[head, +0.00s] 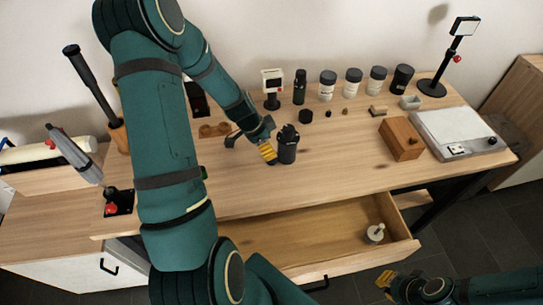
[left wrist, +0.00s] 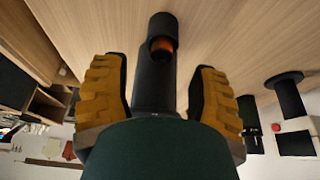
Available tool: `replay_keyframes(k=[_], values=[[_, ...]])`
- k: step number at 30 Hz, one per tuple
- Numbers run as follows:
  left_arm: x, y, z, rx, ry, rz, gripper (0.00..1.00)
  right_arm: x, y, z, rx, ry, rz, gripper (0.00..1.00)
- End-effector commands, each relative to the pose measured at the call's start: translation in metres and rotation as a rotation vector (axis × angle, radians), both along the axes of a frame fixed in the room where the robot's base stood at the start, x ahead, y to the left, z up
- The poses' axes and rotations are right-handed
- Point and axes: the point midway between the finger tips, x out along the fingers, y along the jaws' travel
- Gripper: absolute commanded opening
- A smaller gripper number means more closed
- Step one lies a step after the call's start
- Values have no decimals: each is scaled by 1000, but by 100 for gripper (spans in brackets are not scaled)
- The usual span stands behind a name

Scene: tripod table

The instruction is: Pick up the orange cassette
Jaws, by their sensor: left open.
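A small orange piece, which looks like the orange cassette (left wrist: 164,46), shows in the left wrist view, partly hidden by a dark rim around it. It sits at the far end of a dark cylinder (left wrist: 155,85) between my left fingers. In the head view I cannot make out the orange piece. My left gripper (head: 277,146) is low over the table beside a dark cylinder (head: 287,153). Its two yellow-padded fingers (left wrist: 158,95) are apart, with gaps on both sides. My right gripper (head: 391,284) is at the bottom right, away from the table; its opening is unclear.
A wooden box (head: 401,138) and a pale light panel (head: 455,131) are at the right. An open drawer (head: 310,232) juts out in front, holding a small pale object (head: 375,234).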

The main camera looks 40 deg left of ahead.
Motion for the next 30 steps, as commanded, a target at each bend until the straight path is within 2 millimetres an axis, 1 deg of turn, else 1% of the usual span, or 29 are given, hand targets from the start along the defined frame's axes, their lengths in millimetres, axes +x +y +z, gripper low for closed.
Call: replay_keyframes(k=[1, 6, 9, 16, 17, 18, 20, 21, 22, 26, 27, 30], values=[[2, -2, -10, -3, 3, -2, 60, 0, 0, -2, 0, 1, 0, 0], [9, -6, -30, -3, 2, -2, 60, -1, 0, -4, 0, 2, 2, 0], [11, -7, -34, 0, 0, -1, 60, -1, 0, -4, 0, 3, 2, 0], [12, -7, -34, 0, 0, -1, 60, -1, 0, -4, 0, 3, 2, 0], [12, -7, -34, 0, 0, -1, 55, -1, 0, -4, 0, 3, 2, 0], [11, -7, -34, 0, 0, -1, 41, -1, 0, -4, 0, 3, 2, 0], [11, -7, -34, 0, 0, -1, 20, -1, 0, -4, 0, 3, 2, 0], [11, -7, -34, 0, 0, -1, 6, -1, 0, -4, 0, 3, 2, 0], [11, -7, -34, 0, 0, -1, 4, -1, 0, -4, 0, 3, 2, 0], [11, -7, -34, 0, 0, -1, 3, -1, 0, -4, 0, 3, 2, 0], [11, -7, -34, 0, 0, -1, 0, -1, 0, -4, 0, 3, 2, 0], [11, -7, -34, 0, 0, -1, 0, -1, 0, -4, 0, 3, 2, 0]])
